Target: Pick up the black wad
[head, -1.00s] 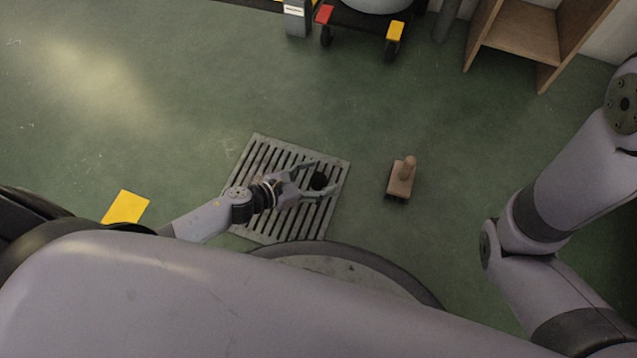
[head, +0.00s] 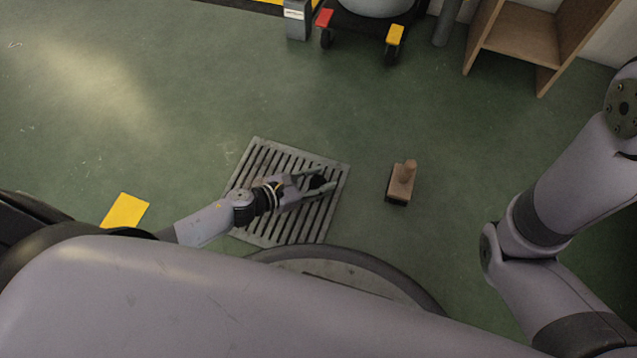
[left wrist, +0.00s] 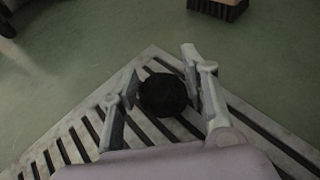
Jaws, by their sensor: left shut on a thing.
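The black wad (head: 318,183) is a small dark round lump over the slatted grey floor grate, near its right side. In the left wrist view the wad (left wrist: 163,95) sits between the two fingers. My left gripper (head: 322,182) reaches in from the left over the grate and is shut on the wad, with a finger on each side. The left gripper (left wrist: 160,90) also shows in the left wrist view. I cannot tell whether the wad still touches the grate. My right gripper is not in view; only my right arm shows.
The grate (head: 250,165) lies on the green floor. A brush with a wooden handle (head: 401,183) stands to its right. A yellow patch (head: 126,210) lies at the left. A wheeled stand (head: 360,22) and a wooden shelf (head: 522,40) are at the back. Floor beyond the grate is clear.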

